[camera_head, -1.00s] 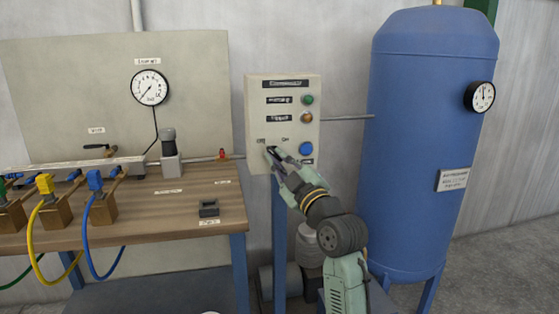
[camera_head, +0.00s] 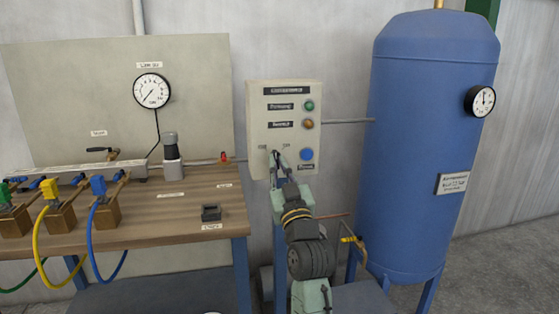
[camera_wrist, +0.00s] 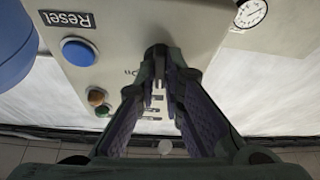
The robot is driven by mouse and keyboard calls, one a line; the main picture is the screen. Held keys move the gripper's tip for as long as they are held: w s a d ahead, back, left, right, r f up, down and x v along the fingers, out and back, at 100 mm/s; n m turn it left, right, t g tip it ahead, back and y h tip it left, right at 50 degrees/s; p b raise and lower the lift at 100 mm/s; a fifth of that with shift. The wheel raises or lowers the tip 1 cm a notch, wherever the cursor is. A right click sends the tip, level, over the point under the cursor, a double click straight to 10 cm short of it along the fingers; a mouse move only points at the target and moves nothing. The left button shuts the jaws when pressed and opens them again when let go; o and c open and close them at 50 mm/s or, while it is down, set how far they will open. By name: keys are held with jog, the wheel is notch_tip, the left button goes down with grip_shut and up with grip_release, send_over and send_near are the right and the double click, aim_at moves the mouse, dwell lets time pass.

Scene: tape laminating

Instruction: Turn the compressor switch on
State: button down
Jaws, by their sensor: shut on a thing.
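The compressor control box (camera_head: 257,114) is a beige panel on a post, with a green lamp, an orange lamp and a blue Reset button (camera_head: 306,154). My gripper (camera_head: 277,155) is at the lower part of its face, left of the blue button. In the wrist view my gripper (camera_wrist: 160,75) has its fingertips close together at the panel, beside the "On" label (camera_wrist: 130,72). It is shut on the switch, which the fingers mostly hide. I cannot tell clearly which way the switch points.
A blue air tank (camera_head: 425,150) with a gauge stands at the right. A wooden bench (camera_head: 150,215) with yellow and blue hoses, valves and a small dark block (camera_head: 211,213) is at the left. A pipe joins the box and the tank.

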jog(key=shift+s+a+r+m+h+p, duration=0.1)
jog(key=shift+m+h+p, duration=1.05)
jog(key=shift+m, duration=1.3)
jog(key=shift+w+a+m+h+p, duration=0.15)
jog(key=shift+m+h+p, duration=1)
jog(key=shift+m, duration=1.35)
jog(key=shift+s+a+r+m+h+p, duration=0.15)
jog(key=shift+m+h+p, duration=0.95)
jog(key=shift+m, duration=1.35)
jog(key=shift+f+h, duration=0.1)
jog(key=shift+h, duration=0.3)
jog(key=c, duration=1.7)
grip_release()
